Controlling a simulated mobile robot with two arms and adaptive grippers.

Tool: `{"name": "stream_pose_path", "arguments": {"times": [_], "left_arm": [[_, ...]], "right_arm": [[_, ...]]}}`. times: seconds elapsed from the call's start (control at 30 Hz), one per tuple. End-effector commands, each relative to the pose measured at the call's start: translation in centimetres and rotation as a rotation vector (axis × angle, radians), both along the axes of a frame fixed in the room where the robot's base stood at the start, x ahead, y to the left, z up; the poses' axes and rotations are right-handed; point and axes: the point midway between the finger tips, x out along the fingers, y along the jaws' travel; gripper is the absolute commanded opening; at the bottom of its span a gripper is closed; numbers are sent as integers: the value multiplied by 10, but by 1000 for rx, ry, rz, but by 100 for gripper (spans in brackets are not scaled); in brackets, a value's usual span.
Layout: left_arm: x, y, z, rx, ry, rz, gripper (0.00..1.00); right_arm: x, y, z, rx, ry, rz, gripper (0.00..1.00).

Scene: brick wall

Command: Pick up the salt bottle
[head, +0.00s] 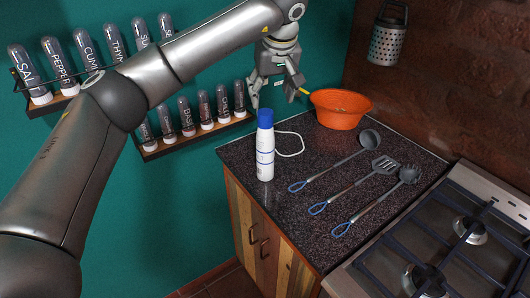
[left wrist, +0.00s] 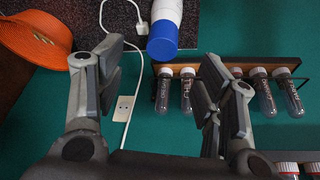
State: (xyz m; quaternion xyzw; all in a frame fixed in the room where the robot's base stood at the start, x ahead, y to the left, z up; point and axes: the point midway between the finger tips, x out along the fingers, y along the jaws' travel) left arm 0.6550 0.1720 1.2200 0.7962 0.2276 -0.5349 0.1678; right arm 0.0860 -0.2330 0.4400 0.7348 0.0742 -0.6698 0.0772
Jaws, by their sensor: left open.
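A white bottle with a blue cap (head: 265,150) stands upright on the dark speckled counter (head: 325,160), near its left edge. Its blue cap (left wrist: 163,38) shows at the top of the left wrist view. My left gripper (head: 277,97) is open and empty, above and behind the white bottle near the wall. In the left wrist view its fingers (left wrist: 160,78) are spread wide, with the cap beyond the gap. My right gripper is not in view.
A lower rack (head: 195,137) of spice jars hangs on the teal wall, left of the gripper. An orange bowl (head: 341,110), a ladle (head: 340,160) and other utensils occupy the counter. A gas stove (head: 450,240) is at right. A white cable (head: 291,136) runs behind the bottle.

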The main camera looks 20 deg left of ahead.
Motion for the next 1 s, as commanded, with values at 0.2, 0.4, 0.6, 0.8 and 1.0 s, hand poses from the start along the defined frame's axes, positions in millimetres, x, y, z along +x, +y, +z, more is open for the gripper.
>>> {"name": "stream_pose_path", "arguments": {"times": [0.2, 0.4, 0.6, 0.8, 1.0], "left_arm": [[8, 15, -21, 31, 6, 13, 63], [16, 19, -43, 28, 4, 11, 63], [21, 20, -57, 27, 6, 11, 63], [30, 24, -85, 26, 5, 12, 63], [33, 26, -95, 26, 2, 10, 63]], "right_arm": [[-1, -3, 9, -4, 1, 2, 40], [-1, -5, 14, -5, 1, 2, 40], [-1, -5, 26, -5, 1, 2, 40], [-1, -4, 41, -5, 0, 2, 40], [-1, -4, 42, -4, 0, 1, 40]]}}
